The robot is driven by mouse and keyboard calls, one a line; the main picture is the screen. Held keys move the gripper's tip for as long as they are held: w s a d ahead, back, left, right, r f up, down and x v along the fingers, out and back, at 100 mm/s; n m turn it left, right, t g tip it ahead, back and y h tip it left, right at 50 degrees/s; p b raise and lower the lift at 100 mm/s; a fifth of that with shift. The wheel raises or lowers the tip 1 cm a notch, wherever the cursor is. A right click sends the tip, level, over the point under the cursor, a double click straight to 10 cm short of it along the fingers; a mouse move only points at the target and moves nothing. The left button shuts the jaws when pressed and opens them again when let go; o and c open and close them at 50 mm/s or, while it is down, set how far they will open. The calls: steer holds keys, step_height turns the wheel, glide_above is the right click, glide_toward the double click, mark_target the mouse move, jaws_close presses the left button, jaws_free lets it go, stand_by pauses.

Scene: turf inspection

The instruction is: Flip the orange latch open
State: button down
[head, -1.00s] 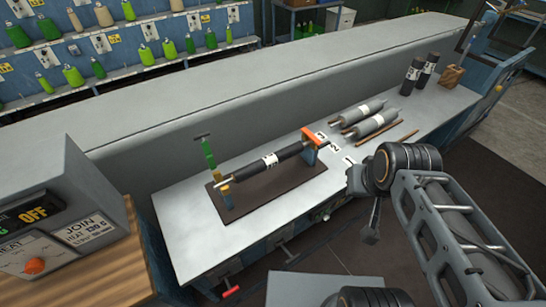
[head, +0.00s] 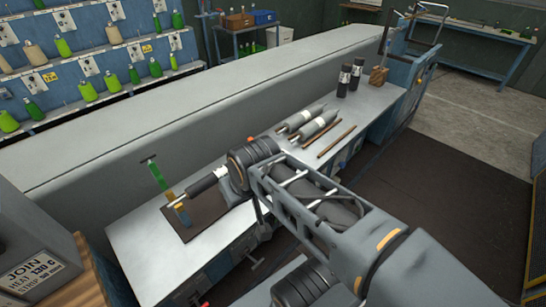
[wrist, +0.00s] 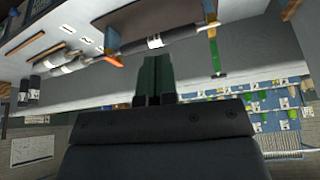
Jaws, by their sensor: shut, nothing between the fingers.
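The orange latch (wrist: 113,61) shows in the wrist view, where the picture is upside down, at one end of a dark roller (wrist: 158,41). It sits by a blue post (wrist: 112,38). In the head view my arm hides nearly all of it; only a small orange bit (head: 250,139) shows above my wrist. My gripper (wrist: 155,68) is shut and empty. In the wrist picture its fingertips appear to the right of the latch, seemingly apart from it. The gripper itself is hidden behind my arm in the head view.
A green lever (head: 157,175) stands upright at the roller's other end, above a dark mat (head: 190,228). Grey cylinders (head: 312,129), thin rods (head: 336,141) and two black canisters (head: 343,80) lie or stand farther along the bench. A long grey ledge (head: 120,160) runs behind.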

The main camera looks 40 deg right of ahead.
steer(key=w+d+f+m+y+b, duration=0.2)
steer(key=w+f+m+y+b, duration=0.3)
steer(key=f+m+b, duration=0.35)
steer(key=w+d+f+m+y+b, duration=0.1)
steer(key=w+f+m+y+b, duration=0.35)
steer(key=f+m+b, duration=0.4)
steer(key=w+d+f+m+t+h+b, duration=0.1)
steer(key=d+f+m+t+h+b, duration=0.1)
steer(key=d+m+t, duration=0.3)
steer(key=w+d+f+m+t+h+b, duration=0.1)
steer(key=d+f+m+t, duration=0.4)
steer(key=d, duration=0.7)
steer(key=w+d+f+m+t+h+b, duration=0.1)
steer(key=d+f+m+t+h+b, duration=0.2)
steer(key=d, duration=0.6)
steer(key=m+t+b, duration=0.2)
steer(key=m, duration=0.1)
steer(key=shift+w+f+m+b, duration=0.3)
steer(key=shift+f+m, duration=0.1)
steer(key=shift+d, duration=0.1)
